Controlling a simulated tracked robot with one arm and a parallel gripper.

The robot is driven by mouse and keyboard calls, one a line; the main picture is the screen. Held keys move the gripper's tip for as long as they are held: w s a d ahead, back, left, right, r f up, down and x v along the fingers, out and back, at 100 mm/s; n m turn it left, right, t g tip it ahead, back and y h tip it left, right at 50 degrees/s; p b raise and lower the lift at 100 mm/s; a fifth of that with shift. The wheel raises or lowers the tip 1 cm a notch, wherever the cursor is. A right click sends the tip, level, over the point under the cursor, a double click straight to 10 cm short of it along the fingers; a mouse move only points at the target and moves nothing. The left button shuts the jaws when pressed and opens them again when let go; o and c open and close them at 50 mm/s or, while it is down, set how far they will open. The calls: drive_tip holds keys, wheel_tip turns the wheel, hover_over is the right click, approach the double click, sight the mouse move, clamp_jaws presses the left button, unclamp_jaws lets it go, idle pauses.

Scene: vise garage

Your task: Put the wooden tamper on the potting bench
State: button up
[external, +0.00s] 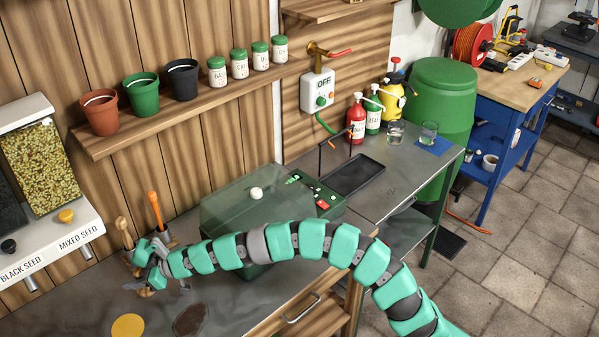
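A wooden handle with a rounded top (124,228), which looks like the wooden tamper, stands beside my gripper (146,274) at the left. My gripper is low over the grey potting bench (232,297), and its teal links cover part of the handle. A small brown piece shows just below my gripper; I cannot tell whether it is part of the tamper or another thing. My fingers are too small and hidden to show whether they are open, shut or holding the handle.
A metal cup with an orange-handled tool (155,208) stands close behind my gripper. A clear-lidded green box (240,203) stands to the right, behind my arm. A yellow disc (128,327) and dark soil patch (190,320) lie in front. Seed dispensers (45,170) are at left.

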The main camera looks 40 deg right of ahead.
drive_tip(key=shift+r, duration=0.15)
drive_tip(key=shift+s+d+r, duration=0.1)
drive_tip(key=shift+s+d, duration=0.05)
drive_tip(key=shift+d, duration=0.1)
drive_tip(key=p+v, duration=0.3)
drive_tip(key=v, duration=0.8)
drive_tip(key=shift+s, duration=0.25)
drive_tip(key=shift+d, duration=0.1)
drive_tip(key=w+d+r+m+t+h+p, duration=0.1)
drive_tip(key=d+r+m+t+h+p, duration=0.25)
drive_tip(key=d+r, duration=1.75)
drive_tip(key=s+d+r+m+t+h+p, duration=0.1)
drive_tip(key=s+d+r+m+h, duration=0.1)
drive_tip(key=s+d+r, duration=0.5)
drive_tip(key=s+d+r+m+t+h+p, duration=0.1)
drive_tip(key=s+d+r+m+h+p, duration=0.1)
drive_tip(key=s+d+r, duration=0.5)
drive_tip(key=d+r+m+h, duration=0.1)
drive_tip(key=d+r, duration=0.3)
drive_tip(key=r, duration=0.5)
drive_tip(key=shift+h+p, duration=0.3)
drive_tip(key=shift+h, duration=0.15)
